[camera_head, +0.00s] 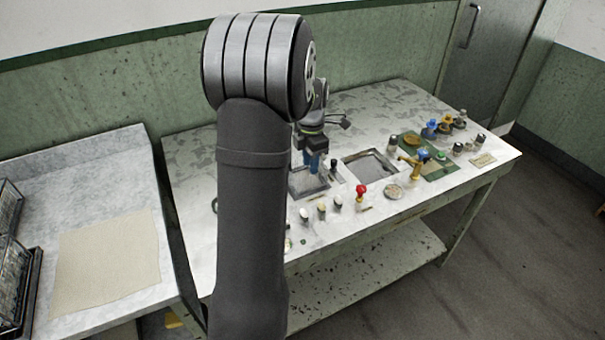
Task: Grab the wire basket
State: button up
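Dark wire baskets show at the left edge of the view, on the grey side table, cut off by the frame. One wire basket (11,207) is farther back and another wire basket (14,272) is nearer. My gripper (313,166) is far to the right of them, pointing down over the left basin (308,187) of the long bench. Blue shows at its fingertips. They are too small to tell whether they are apart or shut. My arm's large dark link hides part of the bench.
A beige cloth (107,262) lies flat on the side table (75,183), right of the baskets. A dark gap separates this table from the bench (190,170). The bench holds a second basin (370,167), a red-topped valve (361,192) and several small knobs and jars.

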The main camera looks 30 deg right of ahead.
notch_tip(320, 180, down, 5)
jog(key=shift+d+r, duration=0.15)
grip_shut()
jog(key=shift+r, duration=0.2)
